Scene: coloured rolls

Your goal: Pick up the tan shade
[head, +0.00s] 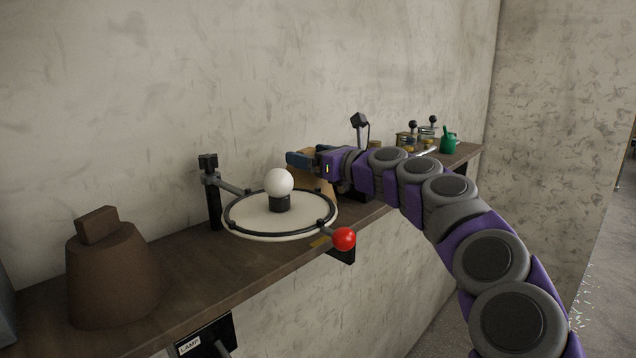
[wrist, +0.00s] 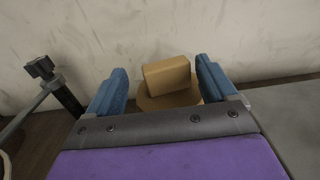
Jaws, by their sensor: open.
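The tan shade (wrist: 168,100) shows in the wrist view with a block-shaped handle (wrist: 167,75) on its top. In the head view only part of the tan shade (head: 318,182) shows behind the white lamp plate, partly hidden by my gripper. My gripper (wrist: 160,82) is open, with one blue finger on each side of the handle. The handle lies between the fingers, nearer the right one; I cannot tell whether they touch. My gripper (head: 300,160) also shows in the head view at the shade's top.
A brown shade (head: 112,272) with a block handle stands at the front left of the wooden shelf (head: 190,268). A round white plate (head: 250,218) with a white bulb (head: 278,182) and a red knob (head: 344,238) lies mid-shelf.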

